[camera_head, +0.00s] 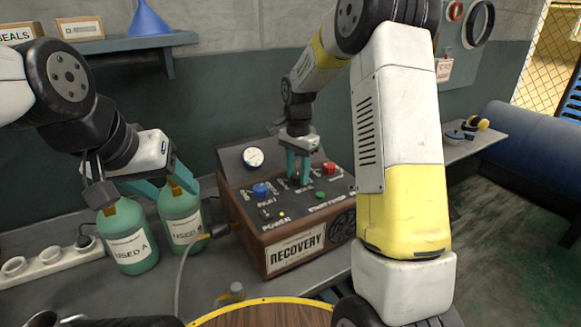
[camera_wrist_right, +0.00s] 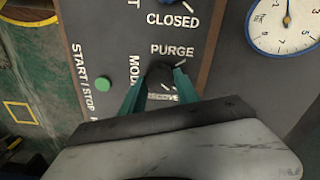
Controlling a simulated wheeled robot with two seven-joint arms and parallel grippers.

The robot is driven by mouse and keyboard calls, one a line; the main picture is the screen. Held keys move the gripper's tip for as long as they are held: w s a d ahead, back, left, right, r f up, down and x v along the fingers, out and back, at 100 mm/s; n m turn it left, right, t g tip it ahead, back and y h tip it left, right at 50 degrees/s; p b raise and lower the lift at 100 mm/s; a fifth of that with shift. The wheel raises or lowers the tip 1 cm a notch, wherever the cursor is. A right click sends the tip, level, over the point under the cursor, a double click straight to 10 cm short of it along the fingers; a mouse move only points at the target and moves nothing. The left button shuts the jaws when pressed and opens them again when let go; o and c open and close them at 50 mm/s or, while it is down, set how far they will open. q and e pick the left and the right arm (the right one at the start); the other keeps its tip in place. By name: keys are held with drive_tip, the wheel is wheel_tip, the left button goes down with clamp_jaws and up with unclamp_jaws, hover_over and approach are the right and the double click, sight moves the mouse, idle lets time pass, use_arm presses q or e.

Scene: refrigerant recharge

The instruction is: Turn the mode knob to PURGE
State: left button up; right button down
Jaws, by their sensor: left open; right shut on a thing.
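The brown RECOVERY machine (camera_head: 296,250) stands on the bench with a dark sloped control panel. My right gripper (camera_head: 298,180) reaches down onto the panel between the blue knob and the red knob. In the right wrist view its teal fingers (camera_wrist_right: 158,85) are shut on the dark mode knob (camera_wrist_right: 160,72), one on each side. The PURGE label (camera_wrist_right: 172,50) is just above the knob and the RECOVER label is partly hidden by the gripper. The knob's pointer is not clear.
Green cylinders USED A (camera_head: 128,245) and another (camera_head: 183,222) stand left of the machine, with a hose (camera_head: 184,265) beside them. The panel also has a blue knob (camera_head: 261,189), a red knob (camera_head: 329,168), a green button (camera_wrist_right: 102,83) and a gauge (camera_head: 253,157).

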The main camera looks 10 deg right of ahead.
drive_tip(key=n, duration=0.8)
drive_tip(key=shift+a+n, duration=0.1)
drive_tip(key=shift+n, duration=0.3)
drive_tip(key=n, duration=0.4)
drive_tip(key=shift+n, duration=2.1)
drive_tip(key=c, duration=0.9)
unclamp_jaws()
drive_tip(key=shift+r, duration=0.1)
